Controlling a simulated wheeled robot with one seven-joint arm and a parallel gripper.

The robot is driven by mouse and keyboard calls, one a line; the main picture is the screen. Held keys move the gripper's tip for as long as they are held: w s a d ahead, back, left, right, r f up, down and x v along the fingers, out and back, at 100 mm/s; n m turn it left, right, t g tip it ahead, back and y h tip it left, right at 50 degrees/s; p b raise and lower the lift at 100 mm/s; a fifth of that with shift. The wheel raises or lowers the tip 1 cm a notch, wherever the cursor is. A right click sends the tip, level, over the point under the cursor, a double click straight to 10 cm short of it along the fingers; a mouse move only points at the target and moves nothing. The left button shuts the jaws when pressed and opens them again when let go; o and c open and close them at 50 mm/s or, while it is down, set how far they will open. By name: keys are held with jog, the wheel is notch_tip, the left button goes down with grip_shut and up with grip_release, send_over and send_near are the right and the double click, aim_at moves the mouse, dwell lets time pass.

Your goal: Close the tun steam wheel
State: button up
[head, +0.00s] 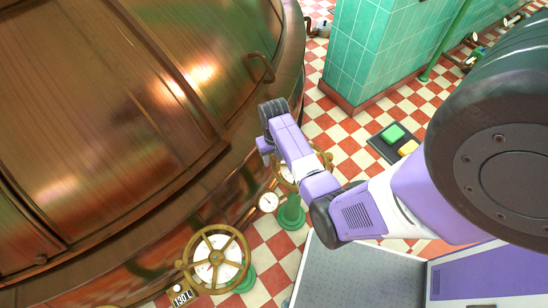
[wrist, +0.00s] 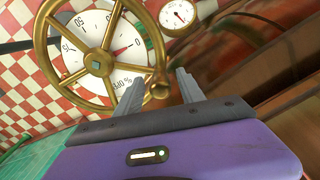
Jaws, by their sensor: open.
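A brass spoked wheel (wrist: 50,52) fills the upper left of the wrist view, with a white dial (wrist: 122,38) behind its spokes. The dial's red pointer lies near the 0 mark. My gripper (wrist: 160,85) is open, and the wheel's rim with a brass knob (wrist: 160,90) appears between its two grey fingers; I cannot tell whether they touch. In the head view this wheel (head: 326,160) is mostly hidden behind my arm, above a green pedestal (head: 291,214). A second brass wheel (head: 216,259) stands at the lower left, clear of my arm.
A large copper vessel (head: 110,110) fills the left of the head view, with a handle (head: 262,68) on its side. A small round gauge (head: 269,202) sits between the wheels. A green tiled pillar (head: 360,45) and a pad with green button (head: 392,133) stand beyond on checkered floor.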

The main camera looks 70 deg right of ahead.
notch_tip(320, 180, up, 8)
jog(key=shift+f, duration=0.15)
jog(key=shift+w, duration=0.1)
dwell(0.6)
